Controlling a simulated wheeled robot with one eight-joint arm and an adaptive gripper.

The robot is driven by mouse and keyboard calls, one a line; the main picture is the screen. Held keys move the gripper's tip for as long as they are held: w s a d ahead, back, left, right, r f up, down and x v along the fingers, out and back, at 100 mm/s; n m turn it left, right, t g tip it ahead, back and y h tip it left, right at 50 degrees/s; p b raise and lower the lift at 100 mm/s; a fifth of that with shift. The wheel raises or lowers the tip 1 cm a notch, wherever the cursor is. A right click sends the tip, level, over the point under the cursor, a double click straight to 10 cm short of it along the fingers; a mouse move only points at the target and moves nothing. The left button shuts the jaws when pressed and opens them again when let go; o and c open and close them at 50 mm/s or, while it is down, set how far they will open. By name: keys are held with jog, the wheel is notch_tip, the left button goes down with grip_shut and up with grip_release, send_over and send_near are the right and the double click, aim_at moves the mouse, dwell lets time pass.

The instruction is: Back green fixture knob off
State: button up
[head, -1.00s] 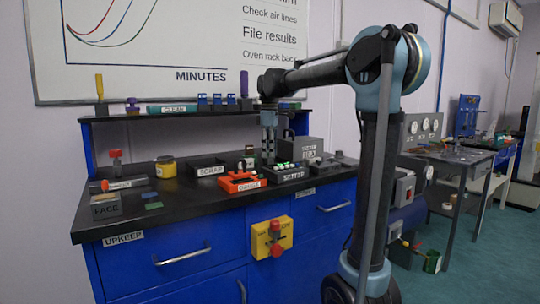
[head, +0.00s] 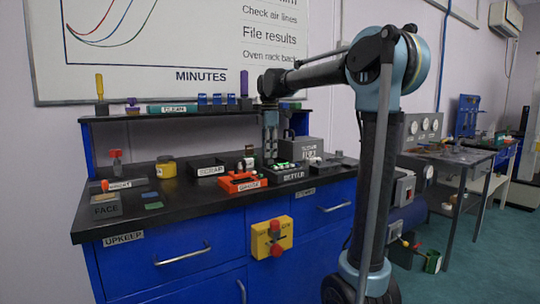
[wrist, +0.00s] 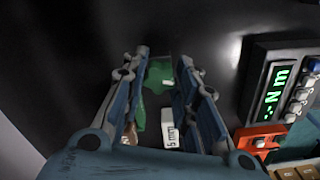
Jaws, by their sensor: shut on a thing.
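My gripper (wrist: 164,72) points down over the dark bench top in the wrist view. Its two fingers stand on either side of a green lobed knob (wrist: 157,80) with a small pale mark, and are shut on it. A white tag reading "5 mm" (wrist: 172,138) shows between the fingers, nearer the palm. The lower part of the green fixture is hidden by the fingers. In the head view my gripper (head: 270,152) is upright at the back of the bench, behind the setter box; the knob cannot be made out there.
The setter box (head: 290,174) and orange gauge tray (head: 243,183) stand in front of my gripper. A grey box (head: 308,149) is to its right. The scrap tray (head: 207,169) and yellow jar (head: 166,167) are to the left. A shelf (head: 190,115) runs behind.

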jog(key=n, duration=0.4)
jog(key=o, duration=0.9)
jog(key=m, duration=0.8)
jog(key=shift+m, duration=0.4)
jog(key=m, duration=0.4)
jog(key=shift+s+m, duration=0.1)
jog(key=shift+m, duration=2.5)
